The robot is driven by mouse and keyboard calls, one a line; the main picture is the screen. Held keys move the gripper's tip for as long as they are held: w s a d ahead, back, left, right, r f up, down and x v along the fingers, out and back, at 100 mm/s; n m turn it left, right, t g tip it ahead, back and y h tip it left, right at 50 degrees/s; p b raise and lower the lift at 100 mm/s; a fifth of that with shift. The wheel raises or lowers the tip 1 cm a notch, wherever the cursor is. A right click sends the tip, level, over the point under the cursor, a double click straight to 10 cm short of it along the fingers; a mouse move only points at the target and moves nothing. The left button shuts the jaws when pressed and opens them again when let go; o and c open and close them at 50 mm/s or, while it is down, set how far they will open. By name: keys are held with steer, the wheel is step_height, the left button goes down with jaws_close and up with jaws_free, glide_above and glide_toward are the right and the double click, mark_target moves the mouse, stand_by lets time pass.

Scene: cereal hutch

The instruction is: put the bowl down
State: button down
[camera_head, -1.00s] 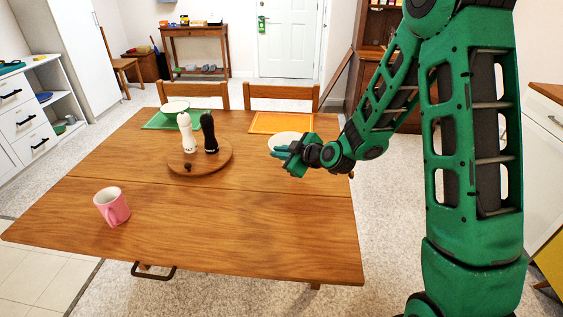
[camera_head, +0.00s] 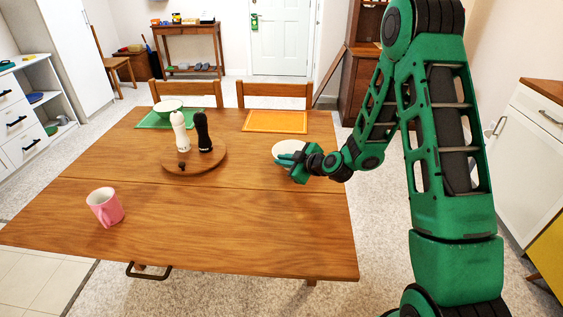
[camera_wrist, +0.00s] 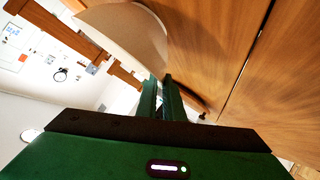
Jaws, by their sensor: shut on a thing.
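A white bowl (camera_head: 287,150) is at the right side of the wooden table (camera_head: 240,230), just in front of the orange placemat. My green gripper (camera_head: 288,161) is shut on the bowl's near rim. In the wrist view the bowl (camera_wrist: 125,32) extends from the fingertips (camera_wrist: 160,80), over or close to the table top. I cannot tell whether its base touches the wood. Part of the bowl is hidden by my gripper.
An empty orange placemat (camera_head: 275,122) lies behind the bowl. A green placemat (camera_head: 150,121) holds another bowl (camera_head: 168,106). White and black mills stand on a round wooden board (camera_head: 214,163). A pink mug (camera_head: 105,207) stands front left. The table's front right is clear.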

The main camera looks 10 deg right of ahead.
steer(key=c, duration=1.9)
jaws_free()
steer(key=v, duration=1.2)
steer(key=shift+s+r, duration=0.1)
steer(key=shift+r, duration=0.05)
